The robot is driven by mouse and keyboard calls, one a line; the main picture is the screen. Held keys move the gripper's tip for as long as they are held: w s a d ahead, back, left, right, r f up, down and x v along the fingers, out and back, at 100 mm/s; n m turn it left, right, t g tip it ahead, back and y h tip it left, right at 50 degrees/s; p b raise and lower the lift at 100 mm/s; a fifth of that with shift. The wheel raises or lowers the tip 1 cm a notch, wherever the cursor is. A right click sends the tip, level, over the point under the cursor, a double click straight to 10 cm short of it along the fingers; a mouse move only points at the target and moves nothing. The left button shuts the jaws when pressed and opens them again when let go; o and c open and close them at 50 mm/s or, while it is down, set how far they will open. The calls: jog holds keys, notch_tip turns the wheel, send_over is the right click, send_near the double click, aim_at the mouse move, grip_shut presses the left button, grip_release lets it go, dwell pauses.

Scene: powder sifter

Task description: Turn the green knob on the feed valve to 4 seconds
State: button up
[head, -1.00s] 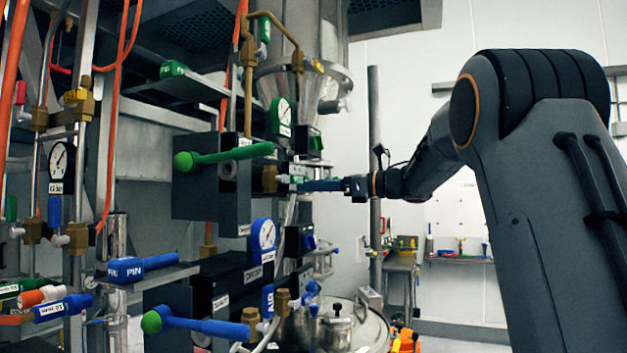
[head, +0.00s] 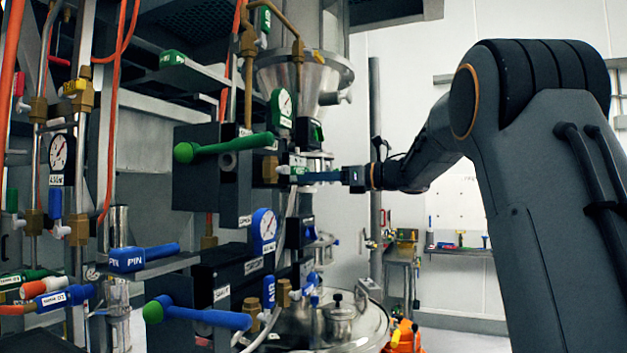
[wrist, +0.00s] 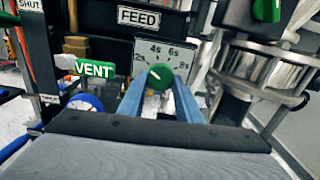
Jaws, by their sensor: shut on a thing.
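The green knob (wrist: 160,77) is in the middle of the wrist view, on the grey dial plate (wrist: 147,48) under the FEED label. The plate carries marks 2s, 4s, 6s and 8s. The knob's white mark points up and left, roughly between 2s and 4s; its exact setting is hard to tell. My gripper (wrist: 160,92) has its two blue fingers on either side of the knob, shut on it. In the head view my gripper (head: 308,176) reaches the valve panel from the right; the knob is too small to make out there.
A green and white VENT handle (wrist: 92,69) is left of the knob, with a blue gauge (wrist: 85,103) below. A steel vessel with a clamp (wrist: 262,70) is close on the right. A long green lever (head: 225,147) stands left of my gripper in the head view.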

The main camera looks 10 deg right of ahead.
jog(key=shift+s+a+m+b, duration=0.1)
jog(key=shift+m+b, duration=0.55)
jog(key=shift+m, duration=1.05)
jog(key=shift+s+m+b, duration=0.1)
jog(key=shift+m+b, duration=0.5)
jog(key=shift+m, duration=1.1)
jog(key=o, duration=1)
jog(key=shift+o, duration=0.2)
jog(key=b+v, duration=0.3)
jog(key=v, duration=0.4)
jog(key=shift+s+d, duration=0.2)
jog(key=shift+d, duration=0.15)
